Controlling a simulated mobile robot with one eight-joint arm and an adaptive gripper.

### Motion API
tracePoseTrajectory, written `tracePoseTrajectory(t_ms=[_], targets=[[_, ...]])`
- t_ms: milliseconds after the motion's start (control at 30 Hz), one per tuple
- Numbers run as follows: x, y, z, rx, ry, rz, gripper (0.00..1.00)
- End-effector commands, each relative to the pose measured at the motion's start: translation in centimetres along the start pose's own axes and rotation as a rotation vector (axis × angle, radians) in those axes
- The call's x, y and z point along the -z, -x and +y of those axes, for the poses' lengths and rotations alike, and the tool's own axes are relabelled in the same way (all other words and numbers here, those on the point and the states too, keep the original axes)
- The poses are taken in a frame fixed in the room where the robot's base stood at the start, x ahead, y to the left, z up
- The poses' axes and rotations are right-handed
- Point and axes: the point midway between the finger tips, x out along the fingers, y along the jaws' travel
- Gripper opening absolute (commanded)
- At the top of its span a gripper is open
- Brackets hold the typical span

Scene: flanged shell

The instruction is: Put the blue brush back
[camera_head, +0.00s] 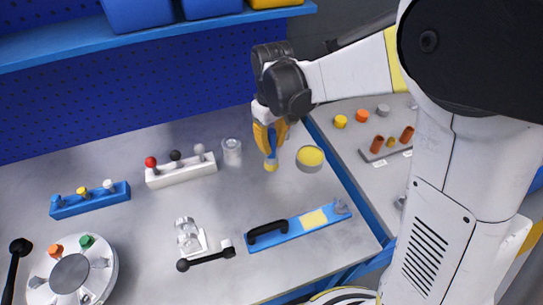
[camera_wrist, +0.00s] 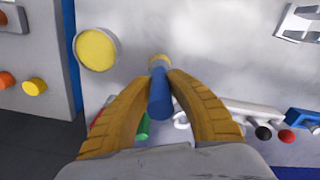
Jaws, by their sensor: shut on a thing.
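My gripper (camera_head: 269,147) points down above the grey table and is shut on the blue brush (camera_head: 271,160). The upper part of the brush is hidden by the fingers. A clear cup (camera_head: 231,152) stands left of the gripper. A round grey pot with a yellow top (camera_head: 310,157) is just right of it, also in the wrist view (camera_wrist: 97,49).
A white rack with coloured knobs (camera_head: 181,170) and a blue rack (camera_head: 90,200) stand left. A blue board (camera_head: 299,229), a toggle clamp (camera_head: 205,256) and a round white fixture (camera_head: 71,273) are nearer. A blue pegboard (camera_head: 120,105) closes the back.

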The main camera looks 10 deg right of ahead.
Motion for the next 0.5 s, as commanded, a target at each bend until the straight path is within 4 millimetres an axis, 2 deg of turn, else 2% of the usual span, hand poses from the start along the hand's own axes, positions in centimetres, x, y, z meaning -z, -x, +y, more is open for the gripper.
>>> tracePoseTrajectory(t_ms=[233,500], targets=[[0.0,-3.7,0.0,0.0,-0.001,0.0,0.0],[0.0,-3.8,0.0,0.0,-0.001,0.0,0.0]])
